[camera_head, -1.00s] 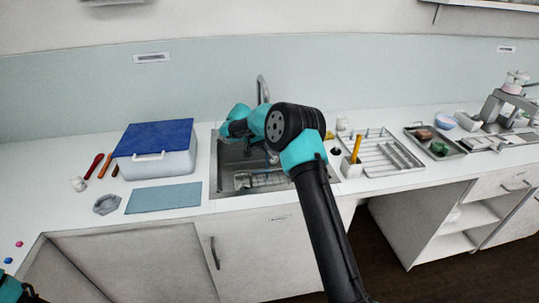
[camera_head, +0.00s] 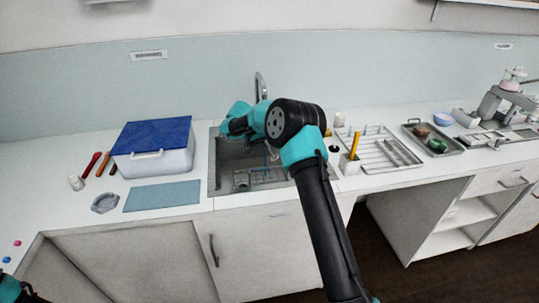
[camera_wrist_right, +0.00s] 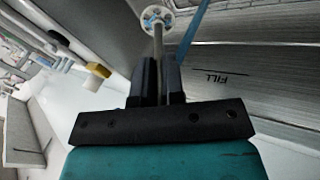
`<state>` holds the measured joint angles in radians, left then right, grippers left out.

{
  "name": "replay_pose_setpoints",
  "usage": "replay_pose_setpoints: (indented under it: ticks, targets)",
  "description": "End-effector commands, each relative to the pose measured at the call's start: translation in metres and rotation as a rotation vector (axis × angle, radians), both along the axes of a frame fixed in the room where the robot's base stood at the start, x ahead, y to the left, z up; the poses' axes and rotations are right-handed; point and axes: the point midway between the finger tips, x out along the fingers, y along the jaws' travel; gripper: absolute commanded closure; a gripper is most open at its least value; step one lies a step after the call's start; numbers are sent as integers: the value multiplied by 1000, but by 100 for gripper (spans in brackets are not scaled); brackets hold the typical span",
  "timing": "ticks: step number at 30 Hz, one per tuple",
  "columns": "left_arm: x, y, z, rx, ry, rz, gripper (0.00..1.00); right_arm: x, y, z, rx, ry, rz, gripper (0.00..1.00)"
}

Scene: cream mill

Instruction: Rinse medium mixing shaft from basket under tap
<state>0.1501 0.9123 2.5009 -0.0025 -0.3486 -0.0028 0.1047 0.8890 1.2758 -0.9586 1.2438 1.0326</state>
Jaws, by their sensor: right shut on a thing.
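My right gripper (camera_wrist_right: 160,68) is shut on the grey rod of a mixing shaft (camera_wrist_right: 158,42), which has a pale round head with blue marks at its far end. A narrow blue streak, which looks like water, runs beside the head; I cannot tell if they touch. In the head view my right arm reaches over the sink (camera_head: 226,160) and hides most of the gripper and shaft. The tap (camera_head: 261,86) rises behind the sink. A wire basket (camera_head: 262,180) lies low in the sink. Only parts of my left arm show at the lower left; its gripper is out of view.
A blue-lidded box (camera_head: 153,135) and a blue mat (camera_head: 162,196) lie left of the sink. A white holder (camera_head: 349,166) with a yellow-handled tool and a drying rack (camera_head: 376,160) stand to the right. The sink wall bears a FILL line (camera_wrist_right: 215,76).

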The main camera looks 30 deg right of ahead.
Motion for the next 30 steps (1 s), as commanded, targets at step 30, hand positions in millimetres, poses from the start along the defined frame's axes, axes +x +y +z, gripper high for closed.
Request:
replay_pose_setpoints:
  ticks: [30]
  targets:
    - [0,0,0,0,0,0,60,-2,13,1,0,1,1,100]
